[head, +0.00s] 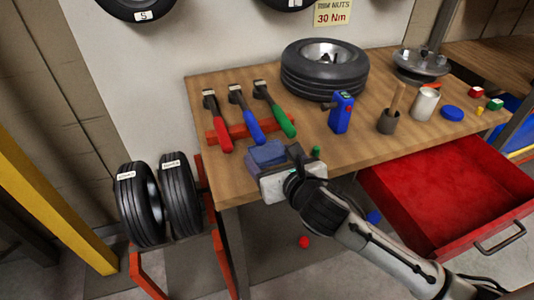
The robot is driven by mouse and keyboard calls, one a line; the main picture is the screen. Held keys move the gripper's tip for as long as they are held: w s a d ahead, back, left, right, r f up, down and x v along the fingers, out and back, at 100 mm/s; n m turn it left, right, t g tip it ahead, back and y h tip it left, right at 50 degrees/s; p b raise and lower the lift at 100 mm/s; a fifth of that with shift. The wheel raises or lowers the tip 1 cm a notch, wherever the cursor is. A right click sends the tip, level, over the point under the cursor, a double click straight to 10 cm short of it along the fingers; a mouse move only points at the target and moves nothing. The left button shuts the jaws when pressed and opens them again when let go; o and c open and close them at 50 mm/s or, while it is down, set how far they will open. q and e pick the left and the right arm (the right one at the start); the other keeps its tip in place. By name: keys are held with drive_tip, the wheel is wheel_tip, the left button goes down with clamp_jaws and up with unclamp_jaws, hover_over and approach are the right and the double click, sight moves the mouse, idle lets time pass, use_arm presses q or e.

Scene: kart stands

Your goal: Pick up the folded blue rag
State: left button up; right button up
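The folded blue rag (267,153) is near the front left edge of the wooden bench, just in front of the red tool rack. My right gripper (280,168) is right at the rag, reaching in from the lower right. Its pale body covers the rag's near right side. The fingertips are largely hidden, so I cannot tell whether they are closed on the rag or whether the rag touches the bench. My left gripper is not in view.
An open red drawer (440,195) juts out below. Tyres (140,205) stand lower left.

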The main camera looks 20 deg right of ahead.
drive_tip(key=c, duration=0.3)
drive_tip(key=shift+s+r, duration=0.1)
drive_tip(key=shift+r, duration=0.05)
